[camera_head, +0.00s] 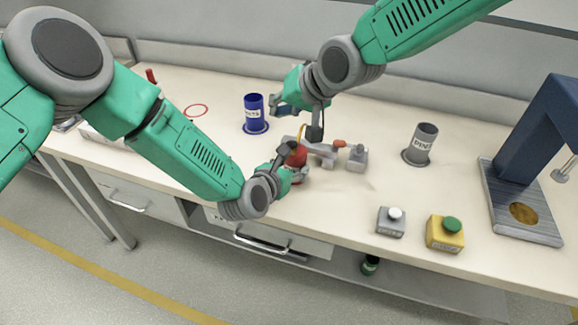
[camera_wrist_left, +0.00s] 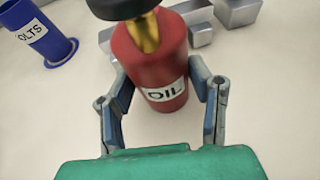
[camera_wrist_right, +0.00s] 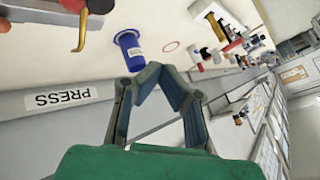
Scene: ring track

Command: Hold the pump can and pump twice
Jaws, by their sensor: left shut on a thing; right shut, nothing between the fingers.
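The pump can is red with a white OIL label; it stands in the left wrist view (camera_wrist_left: 162,62) and is partly hidden in the head view (camera_head: 297,157). Its black top (camera_wrist_left: 120,8) sits on a gold stem, and a thin gold spout (camera_head: 303,131) shows in the head view. My left gripper (camera_head: 288,168) is shut on the can, with one finger on each side in the left wrist view (camera_wrist_left: 160,88). My right gripper (camera_head: 279,107) is shut and empty, above and behind the can. Its fingertips come together in the right wrist view (camera_wrist_right: 158,70).
A grey metal fixture (camera_head: 322,150) with an orange-red part stands right beside the can. A blue cup (camera_head: 254,113) is behind left, a grey cup (camera_head: 420,145) to the right. Button boxes, grey (camera_head: 390,223) and yellow (camera_head: 444,234), and a blue press (camera_head: 530,130) stand farther right.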

